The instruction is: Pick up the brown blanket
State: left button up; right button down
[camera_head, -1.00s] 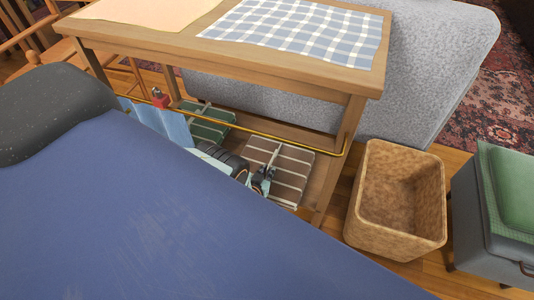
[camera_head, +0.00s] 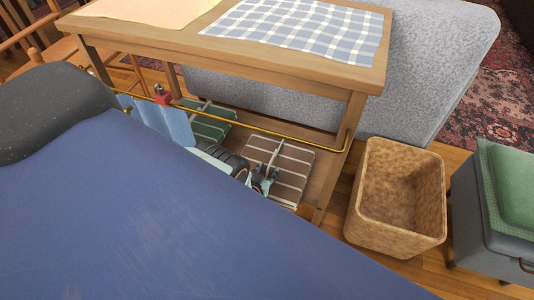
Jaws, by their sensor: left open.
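The brown blanket (camera_head: 289,168) is folded flat with pale stripes. It lies on the low shelf under the wooden table. My left gripper (camera_head: 264,183) is open at the blanket's near left edge, with its dark fingers over or beside that edge. I cannot tell whether they touch it. My arm (camera_head: 225,158) reaches in from the left and is partly hidden behind my own blue body. The blanket's near left corner is hidden by the gripper. My right gripper is not in view.
A brass rail (camera_head: 285,138) runs along the table's (camera_head: 150,42) front above the shelf. A green striped folded cloth (camera_head: 212,128) and a blue cloth (camera_head: 170,125) are left of the blanket. An empty wicker basket (camera_head: 397,205) stands right of the table, beside a grey box (camera_head: 490,215).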

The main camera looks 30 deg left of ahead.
pick_arm(q)
jog(key=shift+s, duration=0.1)
jog(key=v, duration=1.2)
dwell(0.4)
